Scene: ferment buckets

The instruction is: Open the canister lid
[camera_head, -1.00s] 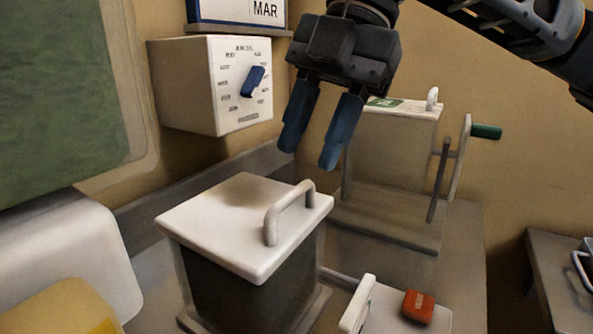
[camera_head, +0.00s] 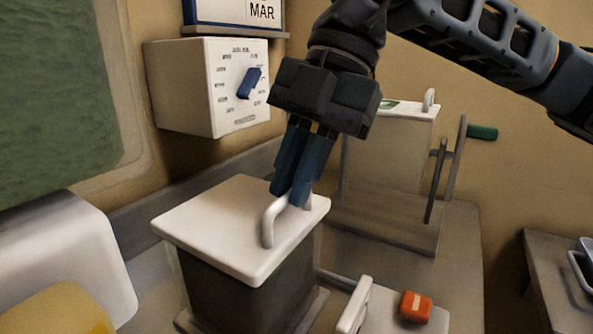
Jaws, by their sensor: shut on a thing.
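The canister (camera_head: 235,290) is a dark square box at the lower middle of the head view. Its white lid (camera_head: 205,225) sits flat on top, with no gap showing. A white arched handle (camera_head: 268,226) stands on the lid's right part. My gripper (camera_head: 290,197) is above the lid, with its blue fingers pointing down and closed together at the handle's upper part. The fingers hide the top of the handle.
A second box with a white lid (camera_head: 410,109) and a green-handled crank (camera_head: 482,133) stands behind. A dial box (camera_head: 190,90) is on the wall. An orange block (camera_head: 416,306) lies at front right. A white rounded object (camera_head: 60,240) is at left.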

